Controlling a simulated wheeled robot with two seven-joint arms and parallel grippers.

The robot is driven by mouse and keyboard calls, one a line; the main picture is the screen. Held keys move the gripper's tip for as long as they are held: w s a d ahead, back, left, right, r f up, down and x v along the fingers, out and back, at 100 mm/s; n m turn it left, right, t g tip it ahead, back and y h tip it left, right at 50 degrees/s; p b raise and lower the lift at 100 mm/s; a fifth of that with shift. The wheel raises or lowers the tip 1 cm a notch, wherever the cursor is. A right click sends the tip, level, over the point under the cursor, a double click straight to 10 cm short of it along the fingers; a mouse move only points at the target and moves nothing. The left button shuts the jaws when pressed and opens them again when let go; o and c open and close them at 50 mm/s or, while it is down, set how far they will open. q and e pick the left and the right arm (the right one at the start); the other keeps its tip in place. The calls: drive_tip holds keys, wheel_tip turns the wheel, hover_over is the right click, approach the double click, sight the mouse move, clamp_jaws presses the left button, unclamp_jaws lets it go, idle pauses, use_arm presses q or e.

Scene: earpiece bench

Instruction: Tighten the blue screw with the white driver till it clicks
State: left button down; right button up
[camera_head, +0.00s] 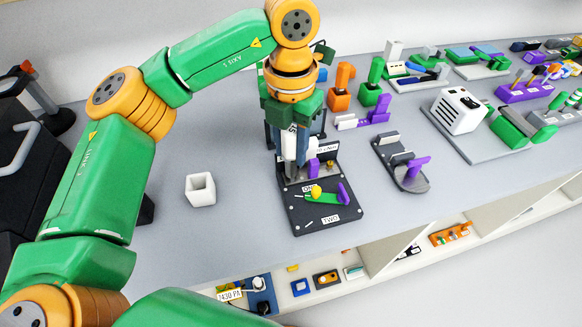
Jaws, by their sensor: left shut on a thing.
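My left gripper (291,158) points straight down over the back part of a dark board (325,217). It is shut on a slim pale upright thing that looks like the white driver, mostly hidden between the fingers. The driver's tip is hidden, so I cannot tell whether it touches a screw. I cannot make out the blue screw; the gripper and arm cover that part of the board. The board's front part has labels, a yellow knob (316,191) and a green lever with a purple end (343,193). My right gripper is not in view.
A white square open cup (200,189) stands to the left on the grey bench. A dark stand with a purple part (416,171) is to the right. Orange, green and purple parts stand behind it. A white box (459,110) is farther right. Bench around the cup is clear.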

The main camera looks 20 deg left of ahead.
use_arm(q)
drive_tip(key=shift+f, duration=0.15)
drive_tip(key=shift+m+p, duration=0.35)
drive_tip(key=shift+m, duration=0.05)
drive_tip(key=shift+r+m, duration=0.2)
drive_tip(key=shift+m, duration=0.8)
drive_tip(key=shift+f+m+p, duration=0.15)
drive_tip(key=shift+m+p, duration=0.15)
drive_tip(key=shift+m, duration=0.8)
drive_tip(key=m, duration=0.3)
drive_tip(key=shift+p, duration=0.35)
drive_tip(key=shift+m, duration=1)
drive_tip(key=m, duration=0.3)
drive_tip(key=shift+p, duration=0.3)
drive_tip(key=shift+m, duration=1)
